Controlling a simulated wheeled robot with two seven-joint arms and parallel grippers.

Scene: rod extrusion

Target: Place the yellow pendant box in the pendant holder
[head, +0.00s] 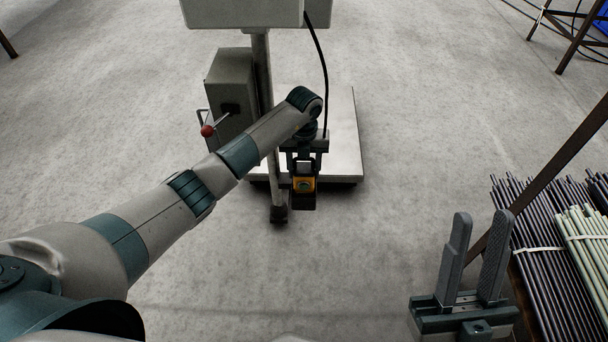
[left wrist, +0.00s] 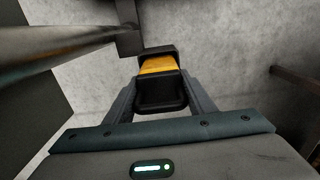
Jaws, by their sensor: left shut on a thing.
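The yellow pendant box (head: 304,184), yellow and black with a dark button face, is held in front of the grey post of the machine. It also shows in the left wrist view (left wrist: 158,65), between the two fingertips. My left gripper (head: 304,168) is shut on it, pointing down. A small dark bracket (head: 279,214) sits at the post's lower end, just left of the box; I cannot tell whether it is the pendant holder. A similar dark block shows in the left wrist view (left wrist: 129,40), close to the box. My right gripper (head: 474,256) is open and empty at lower right.
The grey post (head: 262,90) carries a pale cabinet (head: 242,12). A black cable (head: 322,70) hangs from above. A grey box (head: 230,85) with a red-knobbed lever (head: 207,131) stands left. Bundled rods (head: 530,250) lie right. Open floor lies in front.

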